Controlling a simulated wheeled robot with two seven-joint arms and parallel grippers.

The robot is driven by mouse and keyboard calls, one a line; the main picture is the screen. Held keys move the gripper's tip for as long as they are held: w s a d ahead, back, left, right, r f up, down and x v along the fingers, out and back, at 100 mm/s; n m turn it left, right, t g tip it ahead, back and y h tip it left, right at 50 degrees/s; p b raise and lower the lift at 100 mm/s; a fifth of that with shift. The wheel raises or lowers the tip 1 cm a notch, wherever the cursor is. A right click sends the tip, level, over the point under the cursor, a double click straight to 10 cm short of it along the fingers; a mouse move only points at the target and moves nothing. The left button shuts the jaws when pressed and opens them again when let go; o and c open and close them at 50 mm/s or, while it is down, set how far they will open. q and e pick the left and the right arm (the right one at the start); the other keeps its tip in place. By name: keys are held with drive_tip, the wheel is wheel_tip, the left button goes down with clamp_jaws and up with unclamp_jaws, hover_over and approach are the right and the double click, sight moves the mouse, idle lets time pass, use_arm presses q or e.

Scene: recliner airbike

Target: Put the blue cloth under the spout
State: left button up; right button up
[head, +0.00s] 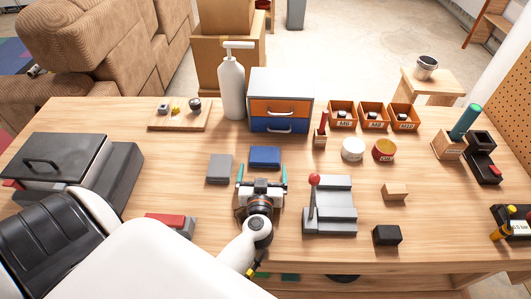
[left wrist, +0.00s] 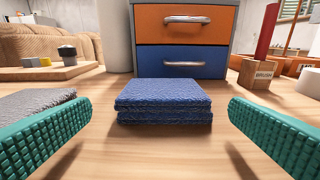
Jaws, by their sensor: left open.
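The blue cloth (head: 265,157) lies folded flat on the wooden table, in front of the drawer cabinet. It is also centred in the left wrist view (left wrist: 164,101). My left gripper (head: 262,182) is open, with its teal fingers spread wide at the near side of the cloth. In the left wrist view the fingers (left wrist: 160,135) stand to the left and right of the cloth, and nothing is between them. The white pump bottle (head: 232,86) with its spout (head: 239,45) pointing right stands behind and left of the cloth. My right gripper is not in view.
A grey folded cloth (head: 219,168) lies just left of the blue one. The cabinet (head: 281,97) with orange and blue drawers stands right of the bottle. A grey stepped block with a red-knobbed lever (head: 331,205) is to the right. A wooden board (head: 180,121) is left of the bottle.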

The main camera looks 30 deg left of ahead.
sight(266, 149)
use_arm(q)
drive_tip(key=x, duration=0.2)
drive_tip(key=shift+w+a, duration=0.2)
drive_tip(key=shift+w, duration=0.15)
drive_tip(key=shift+w+a+f, duration=0.15)
drive_tip(key=shift+w+a, duration=0.05)
drive_tip(key=shift+w, duration=0.1)
drive_tip(key=shift+w+a, duration=0.1)
drive_tip(key=shift+w, duration=0.1)
drive_tip(key=b+x, duration=0.1)
drive_tip(key=x, duration=0.3)
drive_tip(key=shift+w, duration=0.3)
drive_tip(key=shift+w+a, duration=0.1)
drive_tip(key=shift+w, duration=0.15)
drive_tip(key=c, duration=0.7)
drive_tip(key=shift+c, duration=0.9)
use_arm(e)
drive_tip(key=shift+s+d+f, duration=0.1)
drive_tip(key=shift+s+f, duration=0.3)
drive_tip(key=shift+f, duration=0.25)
